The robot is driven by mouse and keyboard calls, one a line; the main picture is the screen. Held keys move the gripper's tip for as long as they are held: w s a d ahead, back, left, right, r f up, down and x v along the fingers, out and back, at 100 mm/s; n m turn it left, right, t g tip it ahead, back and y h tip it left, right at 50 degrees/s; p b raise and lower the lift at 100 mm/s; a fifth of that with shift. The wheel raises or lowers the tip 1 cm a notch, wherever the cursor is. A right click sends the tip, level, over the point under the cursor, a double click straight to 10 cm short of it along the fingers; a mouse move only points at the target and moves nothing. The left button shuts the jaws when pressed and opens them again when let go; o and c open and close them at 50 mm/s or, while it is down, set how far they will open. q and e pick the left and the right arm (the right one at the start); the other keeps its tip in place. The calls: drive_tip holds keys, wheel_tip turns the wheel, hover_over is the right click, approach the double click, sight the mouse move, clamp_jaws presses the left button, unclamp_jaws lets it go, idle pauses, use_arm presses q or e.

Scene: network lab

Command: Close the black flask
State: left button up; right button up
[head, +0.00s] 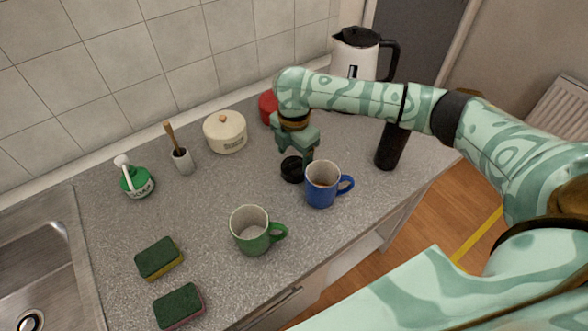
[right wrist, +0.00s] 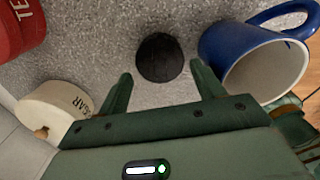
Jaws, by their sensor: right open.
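The black flask (head: 391,147) stands upright on the counter at the right, partly behind my right arm. Its top is hidden by the arm in the head view. A black round lid (head: 292,169) lies on the counter behind the blue mug; it also shows in the right wrist view (right wrist: 159,58). My right gripper (head: 296,156) is over the counter close to the lid. In the right wrist view its two fingers (right wrist: 160,88) are apart, with the lid just beyond the gap and nothing between them. My left gripper is not in view.
A blue mug (head: 321,188) stands close to the lid on the right, and a green mug (head: 250,236) is nearer the front. A sugar pot (head: 226,136), red container (head: 268,107) and white kettle (head: 352,62) stand at the back. Sponges (head: 160,260) lie at front left.

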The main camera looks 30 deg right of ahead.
sight(294, 166)
wheel_tip(294, 166, down, 4)
drive_tip(key=shift+a+r+b, duration=0.1)
drive_tip(key=shift+r+b, duration=0.1)
drive_tip(key=shift+b, duration=0.35)
drive_tip(key=shift+r, duration=0.1)
drive_tip(key=c, duration=0.6)
wheel_tip(294, 166, up, 10)
drive_tip(key=p, duration=0.4)
